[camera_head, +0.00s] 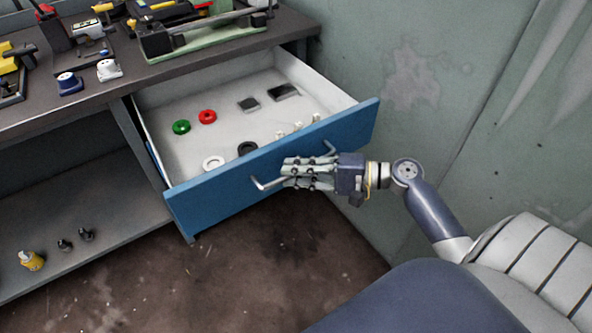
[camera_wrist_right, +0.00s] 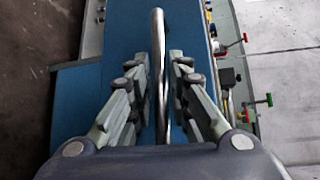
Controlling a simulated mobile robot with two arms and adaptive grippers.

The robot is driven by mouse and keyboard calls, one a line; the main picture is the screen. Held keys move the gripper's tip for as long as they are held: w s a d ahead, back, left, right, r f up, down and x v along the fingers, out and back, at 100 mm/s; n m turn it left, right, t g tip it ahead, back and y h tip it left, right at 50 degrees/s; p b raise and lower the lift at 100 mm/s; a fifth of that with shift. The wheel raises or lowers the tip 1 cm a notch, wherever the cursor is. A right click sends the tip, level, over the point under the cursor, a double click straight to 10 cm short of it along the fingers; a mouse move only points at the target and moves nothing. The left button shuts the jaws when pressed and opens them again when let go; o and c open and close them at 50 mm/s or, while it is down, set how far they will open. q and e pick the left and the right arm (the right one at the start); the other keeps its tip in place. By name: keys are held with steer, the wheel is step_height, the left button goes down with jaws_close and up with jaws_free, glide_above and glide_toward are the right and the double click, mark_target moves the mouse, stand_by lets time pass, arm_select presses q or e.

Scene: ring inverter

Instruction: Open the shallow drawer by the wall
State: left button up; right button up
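The shallow drawer (camera_head: 215,202) with a blue front is pulled well out from under the workbench, beside the wall. Its white inside shows. Its metal bar handle (camera_head: 262,184) runs along the front and also shows in the right wrist view (camera_wrist_right: 157,45). My right gripper (camera_head: 288,172) is at the handle, with its fingers on both sides of the bar and close to it. My left gripper is not in view.
The drawer holds a green ring (camera_head: 181,127), a red ring (camera_head: 208,117), a white ring (camera_head: 213,162) and small dark parts. The workbench top (camera_head: 110,88) carries several tools. The wall (camera_head: 400,90) is close on the right. The floor (camera_head: 285,260) before the drawer is clear.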

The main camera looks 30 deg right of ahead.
steer(key=v, duration=1.2)
stand_by(0.5)
